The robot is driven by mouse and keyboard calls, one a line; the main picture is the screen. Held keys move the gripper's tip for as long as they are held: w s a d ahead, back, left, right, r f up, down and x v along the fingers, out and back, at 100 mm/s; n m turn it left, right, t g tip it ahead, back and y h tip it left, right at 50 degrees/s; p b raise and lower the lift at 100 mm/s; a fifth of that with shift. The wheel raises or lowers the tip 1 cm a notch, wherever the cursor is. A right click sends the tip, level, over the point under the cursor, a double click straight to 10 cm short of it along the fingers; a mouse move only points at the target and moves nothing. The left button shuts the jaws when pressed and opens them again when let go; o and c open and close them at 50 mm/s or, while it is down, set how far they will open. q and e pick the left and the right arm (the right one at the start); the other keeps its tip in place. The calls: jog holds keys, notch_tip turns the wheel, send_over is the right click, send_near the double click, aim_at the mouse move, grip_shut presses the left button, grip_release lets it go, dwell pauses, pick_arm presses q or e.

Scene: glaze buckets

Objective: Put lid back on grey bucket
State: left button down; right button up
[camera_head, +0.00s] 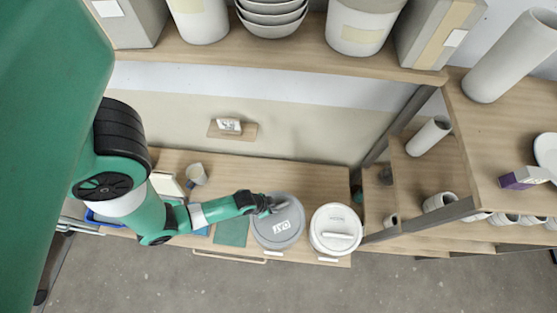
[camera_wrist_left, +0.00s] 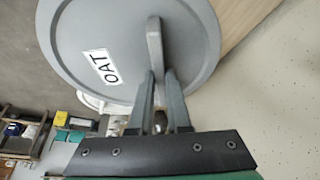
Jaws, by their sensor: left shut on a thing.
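The grey lid (camera_head: 268,233) is round, with a white label and a bar handle; it lies over the bench front in the head view. In the left wrist view the lid (camera_wrist_left: 78,52) fills the top, its label reading OAT and its handle (camera_wrist_left: 155,45) upright between the fingers. My left gripper (camera_head: 276,206) is shut on that handle; it also shows in the left wrist view (camera_wrist_left: 160,88). The grey bucket is hidden under the lid, so I cannot tell whether the lid touches its rim. My right gripper is not in view.
A white lidded bucket (camera_head: 334,240) stands close to the right of the grey lid. A small cup (camera_head: 196,174) and a green sheet (camera_head: 232,232) are on the bench to the left. Shelves with pots (camera_head: 440,201) stand at the right. The bench behind the lid is clear.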

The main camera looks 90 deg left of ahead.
pick_arm(q)
jog(key=shift+s+f, duration=0.1)
jog(key=shift+s, duration=0.2)
jog(key=shift+f+b, duration=0.4)
jog(key=shift+b, duration=0.1)
notch_tip(320, 180, down, 4)
jog(key=b, duration=0.4)
jog(key=shift+f, duration=0.2)
jog(key=shift+f+b, duration=0.5)
jog(key=shift+b, duration=0.05)
jog(key=shift+f+b, duration=0.4)
jog(key=shift+f, duration=0.4)
dwell(0.9)
jog(key=shift+c, duration=1.6)
grip_release()
